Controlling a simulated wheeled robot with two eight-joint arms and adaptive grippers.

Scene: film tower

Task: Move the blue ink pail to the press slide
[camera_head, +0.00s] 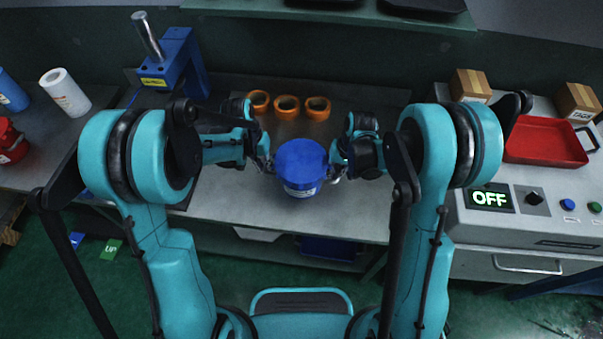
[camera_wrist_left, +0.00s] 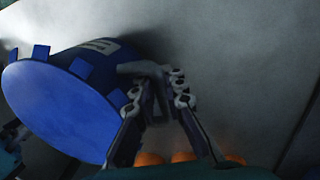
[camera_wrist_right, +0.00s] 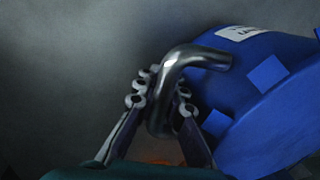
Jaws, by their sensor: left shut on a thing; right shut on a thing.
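The blue ink pail (camera_head: 300,160), with a blue lid and a white label, is upright at the middle bench. I cannot tell whether it touches the bench top. My left gripper (camera_head: 269,166) is shut on the pail's left handle; the left wrist view shows the pail (camera_wrist_left: 60,105) beside the fingers (camera_wrist_left: 160,90). My right gripper (camera_head: 333,172) is shut on the bent metal handle on the other side, clear in the right wrist view (camera_wrist_right: 190,58). A blue press (camera_head: 178,65) stands at the back left; I cannot make out its slide for certain.
Several orange rings (camera_head: 287,107) lie behind the pail on the bench (camera_head: 345,215). A white roll (camera_head: 65,92) and a red container (camera_head: 10,142) are at left. A red tray (camera_head: 545,140), boxes (camera_head: 470,85) and a control panel reading OFF (camera_head: 489,198) are at right.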

